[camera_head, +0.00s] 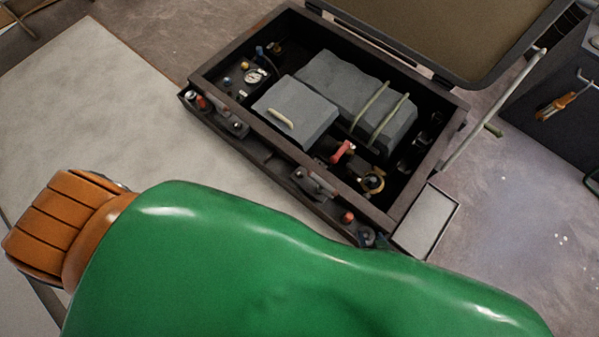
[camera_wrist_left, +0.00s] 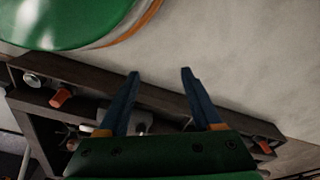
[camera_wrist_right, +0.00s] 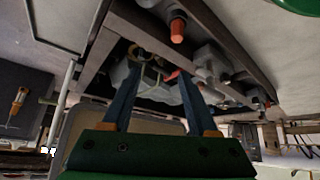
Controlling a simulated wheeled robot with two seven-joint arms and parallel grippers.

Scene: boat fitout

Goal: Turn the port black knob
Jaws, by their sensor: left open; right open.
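A dark control ledge (camera_head: 268,160) runs along the near side of an open box. At its right end a dark round knob (camera_head: 366,237) sits beside a red knob (camera_head: 347,217). At its left end another knob (camera_head: 190,95) sits beside a red one (camera_head: 201,102). I cannot tell which is the port black knob. My left gripper (camera_wrist_left: 160,72) is open and empty, its fingers over the ledge; a silver-topped knob (camera_wrist_left: 32,79) lies left of them. My right gripper (camera_wrist_right: 158,70) is open and empty, with a red-orange knob (camera_wrist_right: 178,30) beyond its tips.
My green arm covers the bottom of the head view. The box (camera_head: 388,205) holds grey blocks (camera_head: 330,85), a gauge and fittings; its lid (camera_head: 450,35) stands open. A small tray (camera_head: 452,222) adjoins the box's right corner. A pale flat surface (camera_head: 90,110) at left is clear.

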